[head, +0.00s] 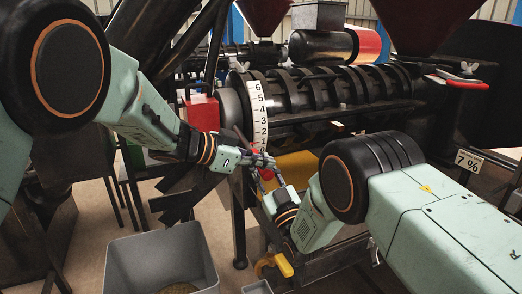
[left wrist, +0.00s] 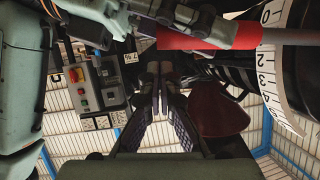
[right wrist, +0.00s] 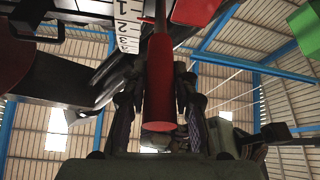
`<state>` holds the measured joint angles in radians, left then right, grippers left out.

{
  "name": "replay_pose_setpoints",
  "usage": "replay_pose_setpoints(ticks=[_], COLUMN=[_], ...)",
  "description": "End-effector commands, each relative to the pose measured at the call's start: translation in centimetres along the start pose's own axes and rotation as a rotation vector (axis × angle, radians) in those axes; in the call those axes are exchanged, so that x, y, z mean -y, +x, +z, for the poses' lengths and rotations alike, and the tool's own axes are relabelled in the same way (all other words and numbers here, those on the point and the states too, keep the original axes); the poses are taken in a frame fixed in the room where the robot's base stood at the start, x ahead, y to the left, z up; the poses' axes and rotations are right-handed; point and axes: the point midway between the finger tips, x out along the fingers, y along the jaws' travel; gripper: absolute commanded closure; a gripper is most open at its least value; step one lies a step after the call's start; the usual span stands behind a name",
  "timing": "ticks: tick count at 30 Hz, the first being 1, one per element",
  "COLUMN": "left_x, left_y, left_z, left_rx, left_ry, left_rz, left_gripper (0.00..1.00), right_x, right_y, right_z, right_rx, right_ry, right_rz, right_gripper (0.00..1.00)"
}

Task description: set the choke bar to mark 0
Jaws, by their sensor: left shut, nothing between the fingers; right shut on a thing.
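The choke bar ends in a red grip (right wrist: 160,80); its grey rod (left wrist: 290,37) crosses the white curved scale (left wrist: 272,85). In the left wrist view the rod lies between figures 0 and 2, where 1 is hidden. The scale also shows in the head view (head: 257,108), figures rising from 1 to 6. My right gripper (right wrist: 160,85) is shut around the red grip, whose end stands out between the fingers. My left gripper (left wrist: 161,70) is shut and empty, close beside the red grip.
The ribbed press barrel (head: 335,90) runs right behind the scale. A red block (head: 202,112) stands left of it. A grey bin (head: 160,258) is on the floor below. A control panel (left wrist: 103,85) shows in the left wrist view. A 7 % sign (head: 468,160) is at right.

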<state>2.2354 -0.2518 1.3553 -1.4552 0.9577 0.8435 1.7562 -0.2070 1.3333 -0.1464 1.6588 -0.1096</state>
Motion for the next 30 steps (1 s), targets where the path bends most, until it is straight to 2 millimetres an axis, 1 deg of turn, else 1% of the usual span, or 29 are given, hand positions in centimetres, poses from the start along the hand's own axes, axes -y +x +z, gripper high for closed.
replay_pose_setpoints(ticks=[4,14,17,21,28,29,30], left_x=[0.0,0.0,-0.1,-0.2,-0.3,-0.3,-0.3], left_y=[0.1,0.2,0.5,1.1,1.1,1.1,1.1], left_z=[0.7,0.8,1.4,2.8,3.1,3.1,3.2], left_rx=[0.0,0.001,0.001,0.002,0.008,0.009,0.01], left_ry=[-0.001,0.0,-0.001,-0.002,-0.004,-0.004,-0.004], left_rz=[0.0,0.0,0.001,0.001,0.001,0.002,0.002], left_gripper=[1.0,1.0,1.0,1.0,1.0,1.0,1.0], right_x=[-0.1,-0.1,-0.1,-0.1,-0.2,-0.2,-0.2], right_y=[0.2,0.2,0.2,0.2,0.4,0.5,0.5], right_z=[-0.1,-0.1,-0.1,-0.2,-0.5,-0.5,-0.5], right_rx=[-0.002,-0.002,-0.003,-0.005,-0.016,-0.016,-0.016], right_ry=[-0.002,-0.002,-0.002,-0.002,-0.004,-0.004,-0.004], right_rz=[0.001,0.001,0.001,0.001,0.002,0.002,0.003], right_gripper=[1.0,1.0,1.0,1.0,1.0,0.7,0.66])
